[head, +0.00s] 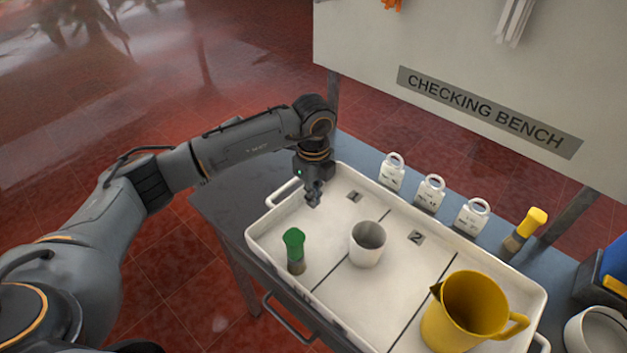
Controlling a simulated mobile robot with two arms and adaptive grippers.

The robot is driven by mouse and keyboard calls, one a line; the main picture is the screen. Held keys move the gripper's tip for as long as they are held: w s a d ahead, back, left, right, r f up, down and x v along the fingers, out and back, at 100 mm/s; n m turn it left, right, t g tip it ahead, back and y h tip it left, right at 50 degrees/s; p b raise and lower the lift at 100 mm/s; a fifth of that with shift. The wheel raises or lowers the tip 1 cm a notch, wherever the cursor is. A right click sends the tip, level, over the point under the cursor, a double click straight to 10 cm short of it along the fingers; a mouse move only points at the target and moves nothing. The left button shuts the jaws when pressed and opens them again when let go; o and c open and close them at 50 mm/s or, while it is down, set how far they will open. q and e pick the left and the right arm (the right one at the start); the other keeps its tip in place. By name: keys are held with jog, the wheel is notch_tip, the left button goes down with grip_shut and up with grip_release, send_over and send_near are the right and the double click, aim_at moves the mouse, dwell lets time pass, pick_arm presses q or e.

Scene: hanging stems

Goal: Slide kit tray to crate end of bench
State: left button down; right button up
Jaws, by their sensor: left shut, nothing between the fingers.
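The kit tray (400,275) is white, with a raised rim and dark dividing lines. It lies on the bench (240,197). A green-topped container (295,252) stands in its left section, a pale cup (367,245) near the first dividing line, and a yellow jug (467,312) at the right end. My left gripper (314,199) points down over the left end of the tray, near its left handle. It is shut and holds nothing. I cannot tell whether the fingertips touch the tray. My right gripper is out of view.
Three white labelled jars (431,194) and a yellow-topped brush-like item (525,231) stand behind the tray. At the right edge are a blue container (614,262), partly cut off, and a white bowl (597,331). A "CHECKING BENCH" panel (490,112) rises behind. Bare bench shows left of the tray.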

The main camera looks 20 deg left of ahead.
aim_at(302, 206)
pick_arm(q)
notch_tip(302, 206, down, 4)
jog(key=shift+d+r+p, duration=0.1)
jog(key=shift+r+p, duration=0.05)
jog(key=shift+p, duration=0.2)
jog(key=a, duration=0.1)
jog(key=w+a+p, duration=0.1)
jog(key=a, duration=0.1)
jog(key=shift+w+a+f, duration=0.2)
jog(key=shift+w+a, duration=0.05)
jog(key=shift+a, duration=0.2)
